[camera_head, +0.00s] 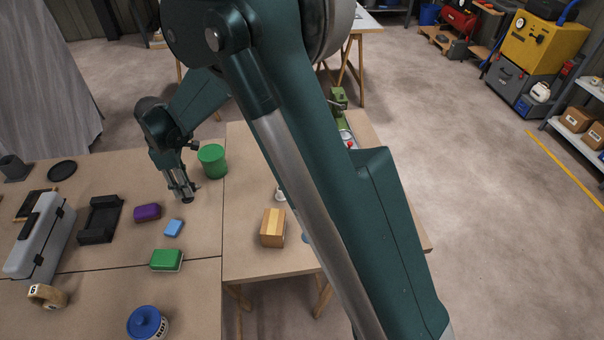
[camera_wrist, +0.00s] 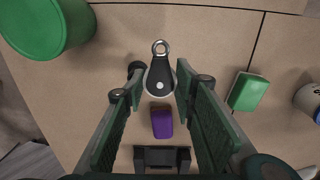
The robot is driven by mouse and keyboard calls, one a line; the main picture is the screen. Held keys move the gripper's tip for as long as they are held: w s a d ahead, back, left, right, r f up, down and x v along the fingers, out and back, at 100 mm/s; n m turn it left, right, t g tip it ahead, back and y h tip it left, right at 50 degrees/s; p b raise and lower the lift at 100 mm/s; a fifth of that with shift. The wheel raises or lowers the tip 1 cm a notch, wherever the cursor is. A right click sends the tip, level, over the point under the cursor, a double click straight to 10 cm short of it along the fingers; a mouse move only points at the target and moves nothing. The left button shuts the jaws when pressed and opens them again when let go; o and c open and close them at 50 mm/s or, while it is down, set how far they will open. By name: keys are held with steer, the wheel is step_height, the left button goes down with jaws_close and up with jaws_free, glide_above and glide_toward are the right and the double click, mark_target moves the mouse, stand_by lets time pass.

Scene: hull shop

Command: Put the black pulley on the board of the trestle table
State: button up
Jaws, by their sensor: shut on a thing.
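The black pulley (camera_wrist: 160,78) has a metal ring at its top end and sits between the fingers of my gripper (camera_wrist: 160,92) in the wrist view. My gripper is shut on it. In the head view my gripper (camera_head: 184,192) points down over the right part of the left table, with the dark pulley (camera_head: 187,200) at its tips. The pulley looks close above the surface; the exact gap cannot be told. The table with wooden trestle legs (camera_head: 240,262) stands directly right of the left table. My arm hides part of its board.
A green tub (camera_head: 212,160) stands close to my gripper.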

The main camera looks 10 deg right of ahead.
glide_above(255, 184)
steer(key=shift+w+d, duration=0.1)
steer(key=shift+f+b, duration=0.35)
steer(key=shift+f, duration=2.75)
steer(key=shift+f, duration=1.85)
steer(key=shift+f+b, duration=0.1)
steer(key=shift+b, duration=0.25)
steer(key=o, duration=0.4)
steer(key=shift+f, duration=0.1)
steer(key=o, duration=0.5)
